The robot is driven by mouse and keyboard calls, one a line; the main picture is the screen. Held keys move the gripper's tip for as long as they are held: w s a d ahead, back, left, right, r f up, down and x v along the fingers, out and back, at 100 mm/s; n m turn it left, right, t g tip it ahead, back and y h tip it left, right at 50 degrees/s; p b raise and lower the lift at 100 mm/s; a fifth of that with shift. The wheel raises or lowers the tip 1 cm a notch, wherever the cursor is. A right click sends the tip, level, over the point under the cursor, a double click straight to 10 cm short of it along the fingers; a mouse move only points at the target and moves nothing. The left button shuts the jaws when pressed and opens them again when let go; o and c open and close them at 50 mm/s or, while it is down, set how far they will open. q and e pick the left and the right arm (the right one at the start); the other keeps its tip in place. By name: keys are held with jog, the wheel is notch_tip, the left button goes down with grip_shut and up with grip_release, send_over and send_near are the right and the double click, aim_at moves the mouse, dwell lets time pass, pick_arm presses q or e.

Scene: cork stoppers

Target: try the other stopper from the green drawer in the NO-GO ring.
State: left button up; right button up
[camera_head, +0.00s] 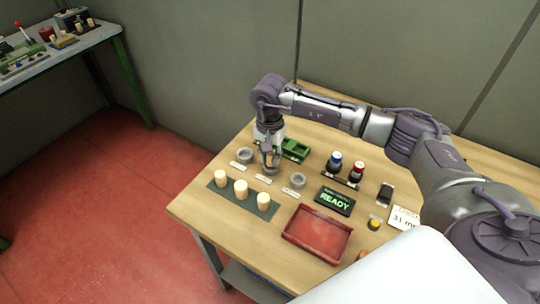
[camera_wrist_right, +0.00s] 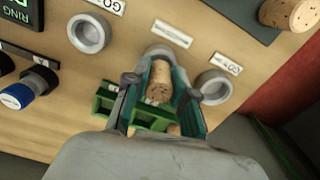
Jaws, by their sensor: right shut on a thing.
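My right gripper (camera_head: 269,168) is shut on a cork stopper (camera_wrist_right: 159,82), which shows speckled tan between the two fingers in the wrist view. The cork is over or at the middle ring (camera_wrist_right: 158,52), a grey ring partly hidden behind it. I cannot tell whether the cork's end is inside the ring. Two other grey rings flank it, one left (camera_head: 245,155) and one right (camera_head: 297,180) in the head view; both look empty. Their small labels are too small or cut off to read surely. The green drawer (camera_head: 296,149) is behind the gripper; a bit of cork (camera_wrist_right: 173,129) shows there.
A dark mat (camera_head: 222,189) with several pale corks lies in front of the rings. A red tray (camera_head: 318,256), a READY display (camera_head: 335,201) and blue and red knobs (camera_head: 335,161) are to the right. A second table (camera_head: 60,53) stands far left.

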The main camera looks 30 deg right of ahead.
jog(key=shift+f+b, duration=0.35)
jog(key=shift+f, duration=0.05)
jog(key=o, duration=0.8)
jog(key=shift+r, duration=0.1)
notch_tip(320, 180, up, 12)
dwell(0.3)
dwell(0.8)
